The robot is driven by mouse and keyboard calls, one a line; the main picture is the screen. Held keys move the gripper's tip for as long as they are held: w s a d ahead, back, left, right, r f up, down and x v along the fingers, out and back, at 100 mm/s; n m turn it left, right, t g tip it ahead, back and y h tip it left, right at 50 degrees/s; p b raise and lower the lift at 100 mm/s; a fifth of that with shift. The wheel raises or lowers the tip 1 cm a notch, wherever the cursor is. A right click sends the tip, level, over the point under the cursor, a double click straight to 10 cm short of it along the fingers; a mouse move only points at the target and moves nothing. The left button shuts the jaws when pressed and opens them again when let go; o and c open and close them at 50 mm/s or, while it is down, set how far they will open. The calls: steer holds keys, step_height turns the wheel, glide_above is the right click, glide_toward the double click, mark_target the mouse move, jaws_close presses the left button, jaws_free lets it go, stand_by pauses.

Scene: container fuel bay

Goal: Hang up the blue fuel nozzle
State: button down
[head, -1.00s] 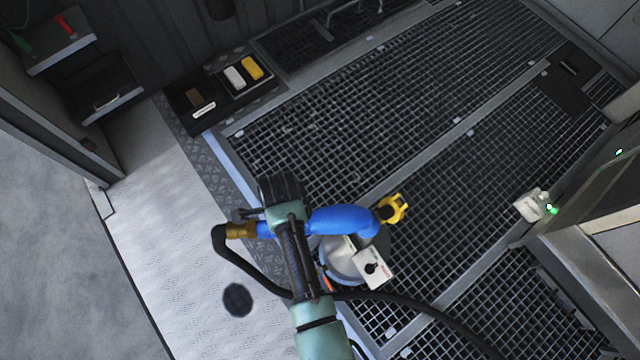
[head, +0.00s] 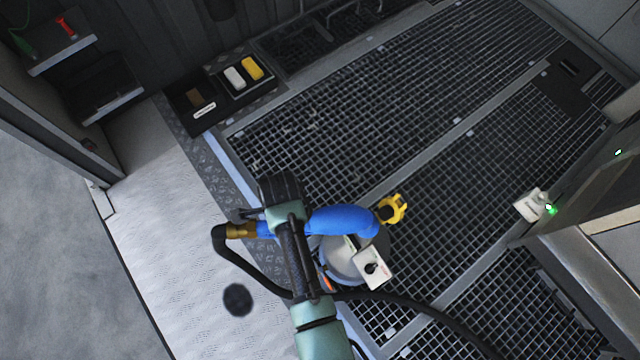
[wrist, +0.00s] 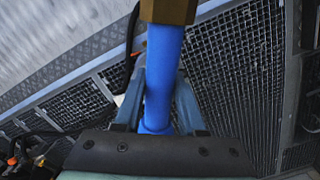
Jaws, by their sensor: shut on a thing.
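The blue fuel nozzle (head: 343,220) lies across my gripper in the head view. In the wrist view the blue body (wrist: 164,75) runs between the fingers of my gripper (wrist: 160,110), with the brass collar at the top edge. The fingertips are partly hidden in the head view. I cannot identify a nozzle holder.
Black trays (head: 240,82) with white and yellow blocks stand at the back left. Shelves (head: 62,45) are at the far left. The grating (head: 400,110) has open room. The hose trails to the lower right.

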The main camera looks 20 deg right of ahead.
steer(key=shift+r+p, duration=5.75)
steer(key=shift+f, duration=0.1)
